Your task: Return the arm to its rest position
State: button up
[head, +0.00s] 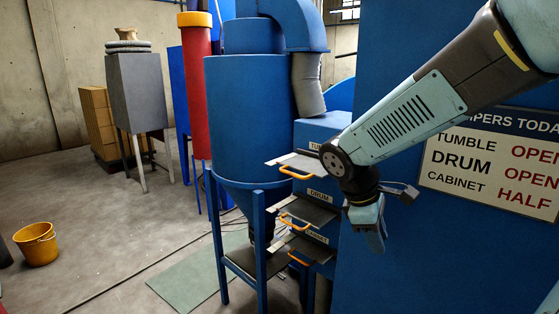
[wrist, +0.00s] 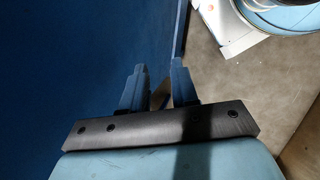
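My arm (head: 410,115) reaches in from the upper right of the head view, in front of a blue wall. My gripper (head: 377,238) hangs down from the wrist, right of the slide plates. In the wrist view my gripper (wrist: 159,68) has its two blue fingers apart, with a gap between them and nothing clearly held. The tumble plate (head: 312,165) with its orange handle sticks out at the top. The drum plate (head: 308,211) and the cabinet plate (head: 310,247) are below it. My wrist partly overlaps the tumble plate's right side in the picture.
A blue cyclone hopper (head: 250,115) on legs stands left of the plates. A sign (head: 490,165) reads tumble open, drum open, cabinet half. A yellow bucket (head: 37,244) and a grey cabinet (head: 135,92) stand farther left. Floor between them is mostly clear.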

jog(key=s+d+r+m+t+y, duration=0.3)
jog(key=s+r+m+t+y, duration=0.1)
jog(key=s+r+m, duration=0.4)
notch_tip(320, 180, up, 2)
jog(key=m+t, duration=0.1)
jog(key=m, duration=0.3)
jog(key=shift+y, duration=0.4)
